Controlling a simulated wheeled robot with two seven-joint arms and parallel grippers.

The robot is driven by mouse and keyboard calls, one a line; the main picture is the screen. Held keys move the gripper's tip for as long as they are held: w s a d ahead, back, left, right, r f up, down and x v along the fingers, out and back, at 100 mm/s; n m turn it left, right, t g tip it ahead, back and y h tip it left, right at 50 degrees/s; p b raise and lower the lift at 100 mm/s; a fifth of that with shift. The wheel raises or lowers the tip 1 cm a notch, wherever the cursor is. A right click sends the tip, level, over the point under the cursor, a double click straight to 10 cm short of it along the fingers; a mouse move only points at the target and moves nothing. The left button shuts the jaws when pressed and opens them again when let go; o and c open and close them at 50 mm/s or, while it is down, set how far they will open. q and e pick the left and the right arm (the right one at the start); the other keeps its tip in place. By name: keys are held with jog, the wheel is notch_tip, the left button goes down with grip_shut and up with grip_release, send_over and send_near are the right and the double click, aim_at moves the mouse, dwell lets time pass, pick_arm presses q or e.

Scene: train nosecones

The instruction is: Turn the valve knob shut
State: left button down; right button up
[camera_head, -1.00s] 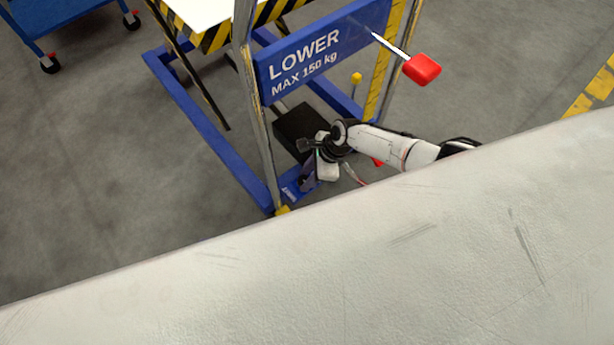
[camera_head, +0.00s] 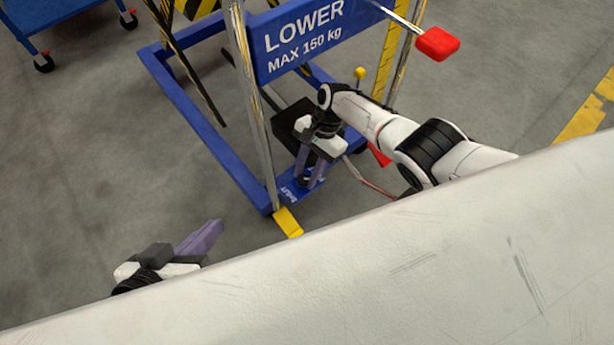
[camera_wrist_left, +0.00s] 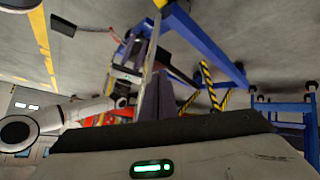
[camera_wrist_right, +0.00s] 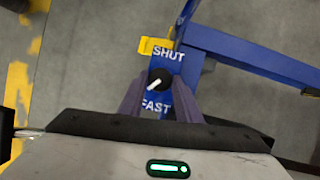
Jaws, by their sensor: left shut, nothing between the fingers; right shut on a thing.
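The valve knob (camera_wrist_right: 160,79) is round and black with a white pointer. It sits on a blue plate between the white words SHUT (camera_wrist_right: 169,54) and FAST (camera_wrist_right: 156,106), its pointer aimed down-left towards FAST. My right gripper (camera_wrist_right: 160,88) is shut on the knob, with a purple finger on each side. In the head view my right gripper (camera_head: 308,182) reaches down to the lift's low blue foot, and the knob is hidden there. My left gripper (camera_head: 212,232) is shut and empty, left of the lift; its purple fingers also show in the left wrist view (camera_wrist_left: 155,98).
The blue lift frame has a LOWER MAX 150 kg sign (camera_head: 310,38), a red-handled lever (camera_head: 437,43) and a steel post (camera_head: 252,105). A yellow end cap (camera_head: 287,222) is near my right gripper. A blue cart (camera_head: 60,20) stands back left. Floor on the left is clear.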

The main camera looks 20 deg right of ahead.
pick_arm(q)
jog(key=shift+w+d+r+h+b, duration=0.1)
jog(key=shift+d+r+h+b, duration=0.25)
jog(key=shift+r+b, duration=0.25)
pick_arm(e)
jog(key=shift+a+n+g, duration=0.1)
jog(key=shift+n+g, duration=0.3)
jog(key=shift+n, duration=0.5)
pick_arm(q)
jog(key=shift+d+r, duration=0.1)
pick_arm(e)
jog(key=o, duration=1.1)
jog(key=shift+c, duration=0.2)
jog(key=shift+w+r, duration=0.1)
jog(key=shift+r, duration=0.2)
pick_arm(q)
jog(key=shift+s+a+f+g+y+p, duration=0.25)
jog(key=shift+a+f+y+p, duration=0.15)
jog(key=shift+a+f+p, duration=0.4)
jog(key=shift+s+a+f+g+y+p, duration=0.15)
jog(key=shift+a+f+g+y+p, duration=0.15)
jog(key=shift+f+p, duration=0.55)
jog(key=shift+s+a+f+g+y+p, duration=0.2)
jog(key=shift+a+f+y+p, duration=0.3)
jog(key=shift+p, duration=0.6)
pick_arm(e)
jog(key=v, duration=0.9)
jog(key=shift+r, duration=0.35)
pick_arm(q)
jog(key=shift+r, duration=0.15)
